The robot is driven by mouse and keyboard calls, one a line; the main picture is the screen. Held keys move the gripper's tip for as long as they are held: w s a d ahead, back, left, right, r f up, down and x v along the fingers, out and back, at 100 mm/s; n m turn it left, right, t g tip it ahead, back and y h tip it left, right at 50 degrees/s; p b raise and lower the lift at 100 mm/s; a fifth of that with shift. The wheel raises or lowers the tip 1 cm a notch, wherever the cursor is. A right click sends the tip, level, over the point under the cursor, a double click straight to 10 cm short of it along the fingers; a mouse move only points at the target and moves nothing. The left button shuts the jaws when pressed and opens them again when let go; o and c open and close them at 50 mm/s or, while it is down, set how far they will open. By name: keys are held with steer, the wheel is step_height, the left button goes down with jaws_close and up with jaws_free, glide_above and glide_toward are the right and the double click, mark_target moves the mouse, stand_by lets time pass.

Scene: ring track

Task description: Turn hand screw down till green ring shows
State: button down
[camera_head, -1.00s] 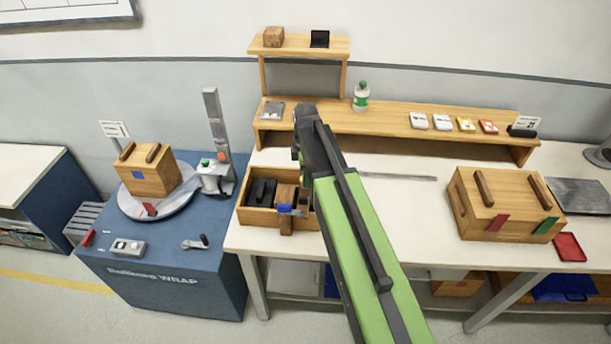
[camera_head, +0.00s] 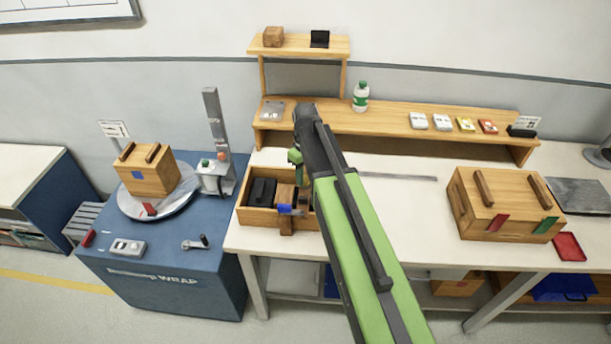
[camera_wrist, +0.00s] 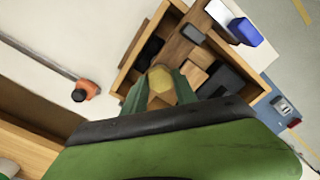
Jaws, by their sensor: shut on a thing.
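My gripper (camera_wrist: 160,90) is shut on a yellowish, many-sided knob, which looks like the hand screw (camera_wrist: 159,77), in the wrist view. The knob sits between the two green fingertips, above the open wooden box (camera_wrist: 131,83). In the head view my gripper (camera_head: 296,158) is over the back of that same box (camera_head: 262,221), and my arm hides the box's right part. The knob cannot be made out clearly there. The lower part of the screw is hidden, and I cannot make out a green ring on it.
The box holds dark parts and wooden pieces, with a blue block (camera_head: 285,209) at its front. A metal rod (camera_head: 398,177) lies behind my arm. A lidded wooden crate (camera_head: 506,205) stands right, and a blue wrapping machine (camera_head: 170,285) left. A bottle (camera_head: 361,97) stands on the shelf.

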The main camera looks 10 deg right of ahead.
steer(key=m, duration=0.4)
steer(key=shift+d+m, duration=0.1)
steer(key=shift+m, duration=0.3)
steer(key=m, duration=1)
steer(key=shift+m, duration=2.9)
steer(key=c, duration=1)
jaws_free()
steer(key=shift+o, duration=0.2)
